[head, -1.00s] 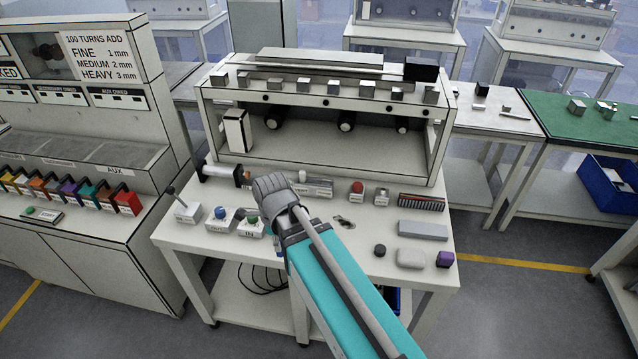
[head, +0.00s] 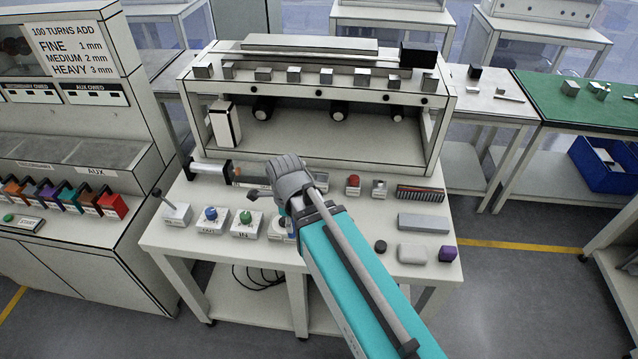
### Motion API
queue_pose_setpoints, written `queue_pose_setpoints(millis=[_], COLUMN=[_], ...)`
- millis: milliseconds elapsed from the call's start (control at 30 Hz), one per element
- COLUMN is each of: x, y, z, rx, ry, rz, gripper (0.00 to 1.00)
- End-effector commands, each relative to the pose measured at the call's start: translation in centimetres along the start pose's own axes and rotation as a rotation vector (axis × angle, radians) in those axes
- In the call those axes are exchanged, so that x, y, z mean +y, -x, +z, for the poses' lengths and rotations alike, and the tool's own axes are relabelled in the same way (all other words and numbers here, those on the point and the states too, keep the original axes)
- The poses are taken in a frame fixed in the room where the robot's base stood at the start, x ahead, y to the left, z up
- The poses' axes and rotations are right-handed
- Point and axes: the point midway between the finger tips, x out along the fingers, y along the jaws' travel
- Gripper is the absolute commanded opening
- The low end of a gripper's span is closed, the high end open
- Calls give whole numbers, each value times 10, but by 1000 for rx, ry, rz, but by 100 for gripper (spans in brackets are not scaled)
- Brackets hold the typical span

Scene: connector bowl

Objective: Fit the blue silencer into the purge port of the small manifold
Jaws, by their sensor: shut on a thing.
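My gripper (head: 284,182) is over the middle of the bench, seen from behind. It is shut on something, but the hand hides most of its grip. A small dark piece shows at the hand's left edge; I cannot tell whether it is a finger or the held thing. I cannot make out the blue silencer for certain. A white block with a blue top (head: 210,214) and one with a green top (head: 246,217) stand left of the hand. Another block (head: 278,229) is partly behind my arm. I cannot tell which thing is the small manifold, and no purge port is discernible.
A cylinder (head: 212,168) lies at the back left, near a lever block (head: 177,212). A red-topped block (head: 353,185), a dark ribbed strip (head: 420,194), a grey bar (head: 423,222) and a purple-topped piece (head: 448,253) are at right. The open-fronted housing (head: 310,145) closes off the back.

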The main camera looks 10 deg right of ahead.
Motion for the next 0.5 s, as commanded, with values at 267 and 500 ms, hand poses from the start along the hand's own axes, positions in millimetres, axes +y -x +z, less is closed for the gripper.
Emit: queue_pose_setpoints(millis=[267,500], x=[-28,-86], y=[6,17], z=[-6,-30], rx=[0,0], ry=[-38,-123], rz=[0,1], gripper=[2,2])
